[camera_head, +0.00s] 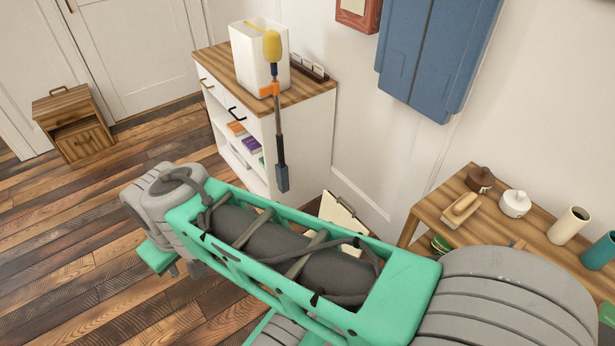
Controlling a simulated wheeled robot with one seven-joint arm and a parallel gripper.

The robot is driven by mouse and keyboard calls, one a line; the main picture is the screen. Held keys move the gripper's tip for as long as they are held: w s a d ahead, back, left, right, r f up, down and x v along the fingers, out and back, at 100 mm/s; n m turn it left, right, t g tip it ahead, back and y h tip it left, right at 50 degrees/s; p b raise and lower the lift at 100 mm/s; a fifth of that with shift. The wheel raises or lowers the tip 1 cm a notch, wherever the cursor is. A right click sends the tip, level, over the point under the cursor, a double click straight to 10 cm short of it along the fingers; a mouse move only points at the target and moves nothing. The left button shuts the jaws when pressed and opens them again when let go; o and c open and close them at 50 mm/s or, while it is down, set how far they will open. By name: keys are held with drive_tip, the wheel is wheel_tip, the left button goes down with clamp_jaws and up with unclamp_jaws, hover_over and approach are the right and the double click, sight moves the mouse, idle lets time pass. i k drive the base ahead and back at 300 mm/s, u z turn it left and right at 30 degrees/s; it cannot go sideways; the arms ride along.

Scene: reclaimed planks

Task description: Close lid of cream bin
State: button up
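A cream panel (345,212) with a small dark fitting stands tilted behind my arm, between the white cabinet and the wooden table. It may be the raised lid of the cream bin, but my arm hides what is below it, so I cannot tell for certain. An off-white, box-shaped container (249,62) stands on the white cabinet, with something yellow at its top; no lid shows on it. My teal and grey arm crosses the lower middle of the view. My gripper is not in view.
The white cabinet (305,125) holds colored books. A long yellow-headed tool (279,140) shows in front of it. A wooden table (455,212) at right bears a brush, jars and cups. A small wooden stand (75,115) is at left. The plank floor (60,240) is clear at left.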

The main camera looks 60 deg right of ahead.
sight(331, 209)
drive_tip(key=z, duration=0.65)
drive_tip(key=k, duration=0.65)
drive_tip(key=z, duration=0.65)
drive_tip(key=i, duration=0.85)
drive_tip(key=u, duration=0.05)
